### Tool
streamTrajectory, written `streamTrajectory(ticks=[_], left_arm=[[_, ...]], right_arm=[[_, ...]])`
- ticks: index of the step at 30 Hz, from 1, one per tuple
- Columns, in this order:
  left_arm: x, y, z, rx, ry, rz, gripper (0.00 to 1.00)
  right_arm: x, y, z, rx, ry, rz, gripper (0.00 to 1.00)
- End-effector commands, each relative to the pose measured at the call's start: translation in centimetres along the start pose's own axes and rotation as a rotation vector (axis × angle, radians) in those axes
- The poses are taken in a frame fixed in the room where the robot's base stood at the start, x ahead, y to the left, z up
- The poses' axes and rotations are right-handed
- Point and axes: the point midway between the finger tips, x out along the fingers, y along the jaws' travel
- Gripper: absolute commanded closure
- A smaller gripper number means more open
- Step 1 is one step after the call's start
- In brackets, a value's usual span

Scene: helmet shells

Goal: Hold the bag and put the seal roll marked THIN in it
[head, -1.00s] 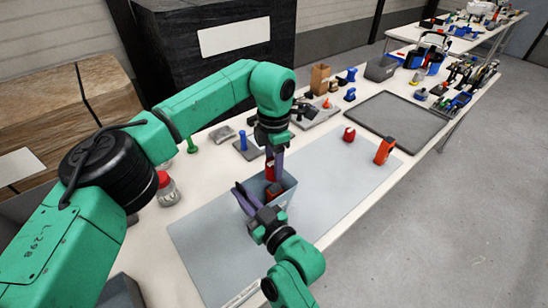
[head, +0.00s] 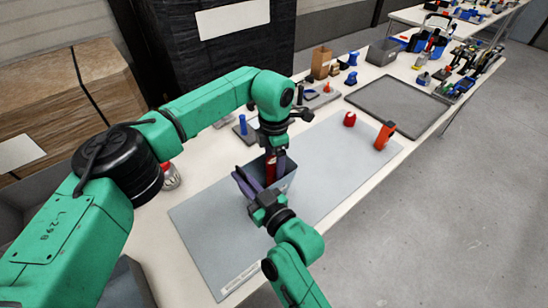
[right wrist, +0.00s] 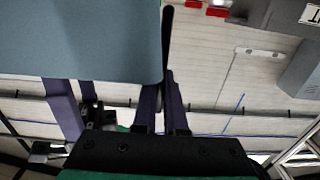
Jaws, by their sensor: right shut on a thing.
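The bag (head: 284,184) is a grey-blue, open-topped, box-like holder over the pale mat; its blue-grey wall fills the upper left of the right wrist view (right wrist: 80,40). My right gripper (head: 243,182) is shut on the bag's near left side, its purple fingers at the wall. My left gripper (head: 275,163) points down at the bag's opening. A red thing (head: 270,172) shows between its fingers and the bag's rim, partly hidden; whether the fingers grip it is unclear. No THIN marking is readable. A small red roll-like thing (head: 349,119) stands on the mat, away from both grippers.
An orange-red upright device (head: 384,135) stands at the right of the pale mat (head: 320,172). A dark grey tray (head: 398,108) lies beyond it. A blue piece (head: 242,125) and a jar (head: 170,178) are near my left arm. The mat's right part is mostly clear.

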Motion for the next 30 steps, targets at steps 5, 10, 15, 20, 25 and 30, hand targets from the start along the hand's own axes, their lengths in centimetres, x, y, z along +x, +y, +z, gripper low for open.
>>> streamTrajectory(ticks=[5,10,15,20,25,30], left_arm=[[0.0,0.0,0.0,0.000,0.000,0.000,0.13],[-0.8,0.0,0.0,0.000,-0.001,0.001,0.13],[-4.5,0.1,0.1,0.000,-0.003,0.004,0.13],[-8.9,0.1,0.1,0.000,-0.003,0.004,0.13],[-11.6,0.0,0.0,0.000,0.000,0.002,0.13],[-12.1,0.0,0.0,0.000,0.000,0.000,0.13]], right_arm=[[0.0,0.0,0.1,0.000,-0.001,0.000,1.00],[0.0,0.0,0.1,0.000,-0.001,0.000,1.00],[0.0,0.0,0.1,0.000,-0.002,0.000,1.00],[0.0,0.0,0.1,0.000,-0.002,0.000,1.00],[0.0,0.0,0.1,0.000,-0.002,0.000,1.00],[0.0,0.0,0.1,0.000,-0.001,0.000,1.00]])
